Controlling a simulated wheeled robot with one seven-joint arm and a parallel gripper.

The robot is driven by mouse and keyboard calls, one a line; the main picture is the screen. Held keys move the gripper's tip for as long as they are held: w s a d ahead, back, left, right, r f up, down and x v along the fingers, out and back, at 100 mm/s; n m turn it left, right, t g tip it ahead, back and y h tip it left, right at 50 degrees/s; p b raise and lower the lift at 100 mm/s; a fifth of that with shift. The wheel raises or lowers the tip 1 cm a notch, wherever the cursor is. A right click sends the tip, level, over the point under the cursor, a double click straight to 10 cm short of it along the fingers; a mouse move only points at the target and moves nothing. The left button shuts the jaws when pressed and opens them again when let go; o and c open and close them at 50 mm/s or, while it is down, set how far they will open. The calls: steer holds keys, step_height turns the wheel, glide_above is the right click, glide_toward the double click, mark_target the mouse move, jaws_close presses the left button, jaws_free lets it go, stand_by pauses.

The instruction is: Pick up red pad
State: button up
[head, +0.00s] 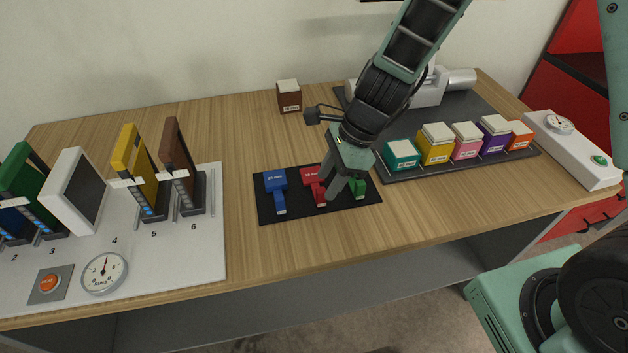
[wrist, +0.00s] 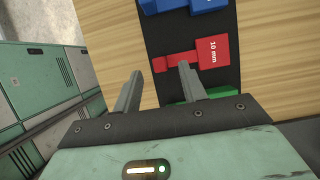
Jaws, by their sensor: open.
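The red pad (head: 309,177) lies on a black mat (head: 291,214), between a blue pad (head: 276,181) and a green pad (head: 358,190). In the wrist view the red pad (wrist: 213,52) is labelled "10 mm", and its narrow handle reaches toward my gripper. My gripper (head: 342,193) is open and above the mat, between the red and green pads in the head view, partly hiding both. In the wrist view one finger of my gripper (wrist: 158,80) overlaps the lower edge of the red handle; the other is over the table's edge side. I cannot tell whether they touch.
A dark tray (head: 400,177) with several coloured boxes stands right of the mat. A brown box (head: 289,96) is behind it. A white panel (head: 205,250) with upright coloured frames and a gauge is at left. Bare wood lies in front of the mat.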

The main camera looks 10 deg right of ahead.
mark_target(321, 190)
steer(key=x, duration=0.4)
steer(key=shift+a, duration=0.15)
jaws_close()
steer(key=shift+r, duration=0.1)
